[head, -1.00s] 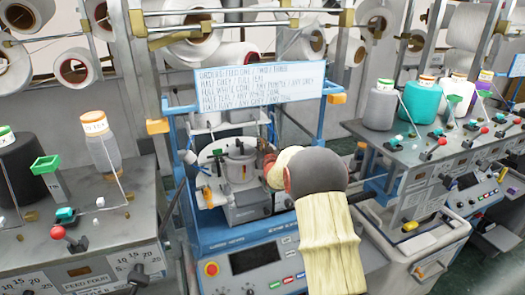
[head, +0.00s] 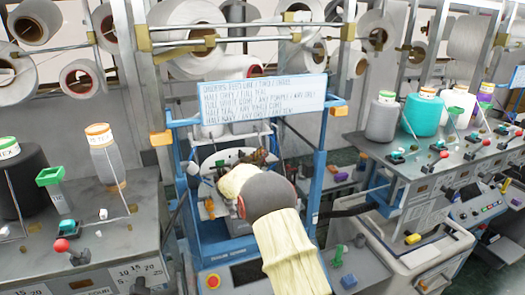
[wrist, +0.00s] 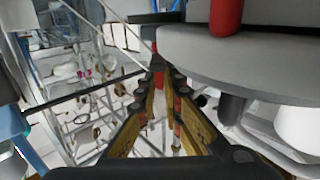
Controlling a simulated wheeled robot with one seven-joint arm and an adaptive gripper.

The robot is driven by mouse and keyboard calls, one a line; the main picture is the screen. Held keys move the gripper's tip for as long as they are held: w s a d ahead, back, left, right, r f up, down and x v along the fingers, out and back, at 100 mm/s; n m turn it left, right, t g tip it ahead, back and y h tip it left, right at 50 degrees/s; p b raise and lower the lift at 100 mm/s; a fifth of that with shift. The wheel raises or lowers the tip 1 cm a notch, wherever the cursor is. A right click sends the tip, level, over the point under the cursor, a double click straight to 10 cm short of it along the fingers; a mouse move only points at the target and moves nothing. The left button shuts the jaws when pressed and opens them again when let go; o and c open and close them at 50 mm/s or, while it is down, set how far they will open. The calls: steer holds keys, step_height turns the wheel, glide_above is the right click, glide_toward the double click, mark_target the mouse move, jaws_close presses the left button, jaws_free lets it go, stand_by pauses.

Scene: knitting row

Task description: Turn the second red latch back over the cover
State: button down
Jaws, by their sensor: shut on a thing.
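The round grey cover (wrist: 245,62) fills the upper right of the wrist view. One red latch (wrist: 226,15) stands upright on top of it. My gripper (wrist: 163,80) reaches the cover's left edge, its two brown fingers closing together at the tips. A narrow red piece (wrist: 158,48), probably the second latch, shows at the fingertips, mostly hidden by them. In the head view my forearm and wrist hide the cover, the latches and most of the machine's middle; only brown finger parts (head: 257,157) show past the wrist.
The blue machine frame (head: 320,155) surrounds the work area, with a written sign (head: 262,98) above. A grey bench with cones (head: 382,118) stands right, another with a red-knobbed lever (head: 61,245) left. A grey panel with small coloured knobs (head: 350,281) lies right of my arm.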

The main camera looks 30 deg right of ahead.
steer(key=shift+w+r+m+g+h+p, duration=0.2)
steer(key=shift+m+g+h+p, duration=0.25)
steer(key=shift+g, duration=0.25)
steer(key=c, duration=1.9)
jaws_free()
steer(key=shift+s+f, duration=0.1)
steer(key=shift+v, duration=3.75)
